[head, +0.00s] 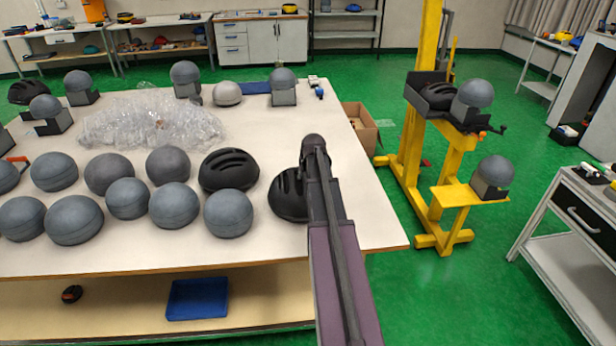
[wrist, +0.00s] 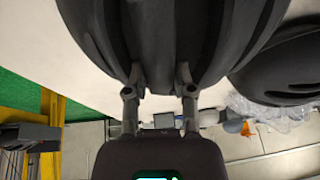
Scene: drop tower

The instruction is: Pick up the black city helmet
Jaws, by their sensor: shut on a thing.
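My gripper (wrist: 160,82) is shut on a black helmet (wrist: 165,35), with a finger on each side of its lower edge in the wrist view. In the head view this black helmet (head: 286,197) is at the right part of the white table (head: 330,262), partly hidden behind my arm. My fingers are hidden there. I cannot tell whether the helmet touches the table. A second black helmet with long vents (head: 228,170) sits just left of it; a dark helmet also fills the right side of the wrist view (wrist: 285,65).
Several grey ball-like headforms (head: 174,205) stand left on the table. Bubble wrap (head: 150,120) lies behind them. A yellow drop tower (head: 408,130) stands right, holding another black helmet (head: 438,94). A cardboard box (head: 360,125) is behind the table.

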